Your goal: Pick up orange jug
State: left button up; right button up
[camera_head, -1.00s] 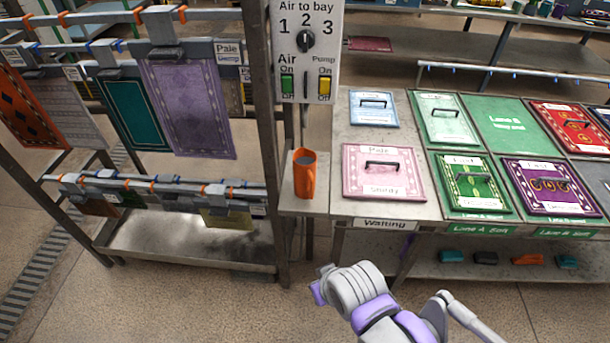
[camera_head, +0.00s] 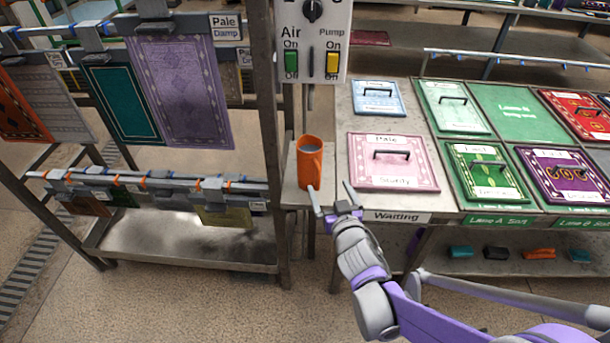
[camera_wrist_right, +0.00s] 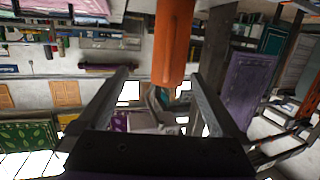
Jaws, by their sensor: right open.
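The orange jug (camera_head: 310,165) stands upright on a small grey shelf between the rug rack and the waiting table. Its inside looks grey, and its handle is toward the front. My right gripper (camera_head: 331,198) is open and empty, just in front of the jug and slightly to its right. In the right wrist view the orange jug (camera_wrist_right: 174,40) shows at the top middle, beyond the spread fingers (camera_wrist_right: 160,95). I see no contact between the fingers and the jug. My left gripper is not in view.
The rack's metal post (camera_head: 270,150) stands close to the jug's left. The control panel (camera_head: 313,45) is above and behind it. The waiting table, with a pink rug sample (camera_head: 393,172), lies to the right. Hanging rugs (camera_head: 180,90) fill the left side.

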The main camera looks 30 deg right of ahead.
aim_at(311, 160)
jog(key=w+t, duration=0.1)
jog(key=w+f+n+t+y+b, duration=0.1)
jog(key=w, duration=0.1)
jog(key=shift+f+y, duration=0.1)
jog(key=shift+y, duration=0.2)
jog(key=w, duration=0.3)
jog(key=w+d, duration=0.1)
jog(key=w, duration=0.6)
jog(key=shift+d, duration=0.25)
jog(key=shift+s+r, duration=0.15)
jog(key=shift+r, duration=0.05)
grip_shut()
